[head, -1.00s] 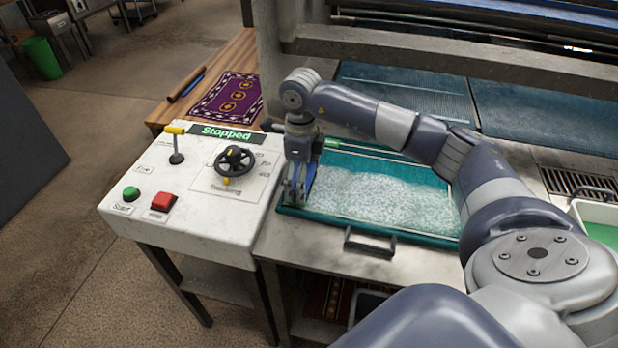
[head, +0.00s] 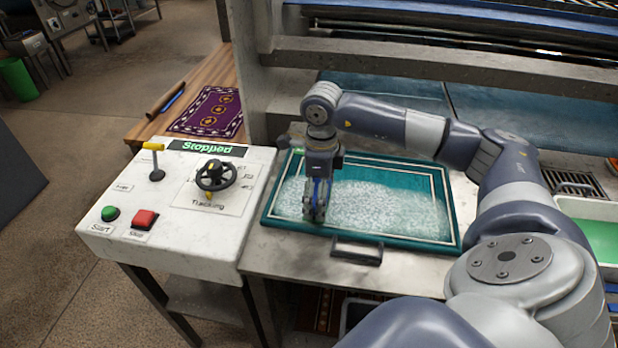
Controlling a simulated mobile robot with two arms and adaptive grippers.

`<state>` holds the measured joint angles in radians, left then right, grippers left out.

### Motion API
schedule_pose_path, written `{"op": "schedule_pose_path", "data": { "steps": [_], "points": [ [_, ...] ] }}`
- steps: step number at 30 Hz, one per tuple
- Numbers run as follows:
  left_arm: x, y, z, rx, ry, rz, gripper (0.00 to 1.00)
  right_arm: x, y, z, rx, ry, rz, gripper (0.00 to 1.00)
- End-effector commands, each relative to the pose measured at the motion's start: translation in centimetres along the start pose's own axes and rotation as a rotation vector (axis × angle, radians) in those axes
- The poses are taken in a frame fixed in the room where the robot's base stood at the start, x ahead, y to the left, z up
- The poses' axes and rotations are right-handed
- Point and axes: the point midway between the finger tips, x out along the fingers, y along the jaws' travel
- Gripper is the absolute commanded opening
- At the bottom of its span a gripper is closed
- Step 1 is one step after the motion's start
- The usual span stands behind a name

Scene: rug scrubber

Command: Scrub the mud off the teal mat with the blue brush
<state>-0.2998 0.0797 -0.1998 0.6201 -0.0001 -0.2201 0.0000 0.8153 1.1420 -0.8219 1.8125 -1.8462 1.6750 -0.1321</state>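The teal mat (head: 448,215) lies flat on the metal table, with a pale line along its border. White foam (head: 380,205) covers much of its middle and left; I make out no mud. My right gripper (head: 315,212) points down over the left part of the mat, at the foam's near side. It appears shut on the blue brush (head: 319,190), which shows only as a narrow blue part between and beside the fingers. The brush's bristles and contact with the mat are hidden. My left gripper is out of view.
A white control panel (head: 255,200) reading "Stopped" stands left of the mat, with a lever, wheel, green button and red button. A dark handle (head: 357,252) is at the table's front. A purple rug (head: 207,111) lies behind the panel. A tray with green inside (head: 603,240) is at right.

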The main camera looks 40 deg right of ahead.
Motion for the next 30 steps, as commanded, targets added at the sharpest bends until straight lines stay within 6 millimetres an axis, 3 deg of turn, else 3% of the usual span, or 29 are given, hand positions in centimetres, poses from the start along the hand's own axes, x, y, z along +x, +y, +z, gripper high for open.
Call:
{"op": "schedule_pose_path", "data": {
  "steps": [5, 12, 22, 30],
  "points": [
    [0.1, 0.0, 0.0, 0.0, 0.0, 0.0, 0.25, 0.4, 0.2, 0.0, -0.002, 0.011, 0.006, 0.56],
    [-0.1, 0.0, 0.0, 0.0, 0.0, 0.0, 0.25, 0.4, 0.2, 2.8, -0.003, 0.007, 0.006, 0.56],
    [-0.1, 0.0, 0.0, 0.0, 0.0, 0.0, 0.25, 0.3, 0.3, 4.5, -0.004, 0.005, 0.007, 0.56],
    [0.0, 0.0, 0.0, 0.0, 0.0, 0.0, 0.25, 0.0, 0.2, 7.4, -0.004, 0.003, 0.006, 0.56]
  ]
}}
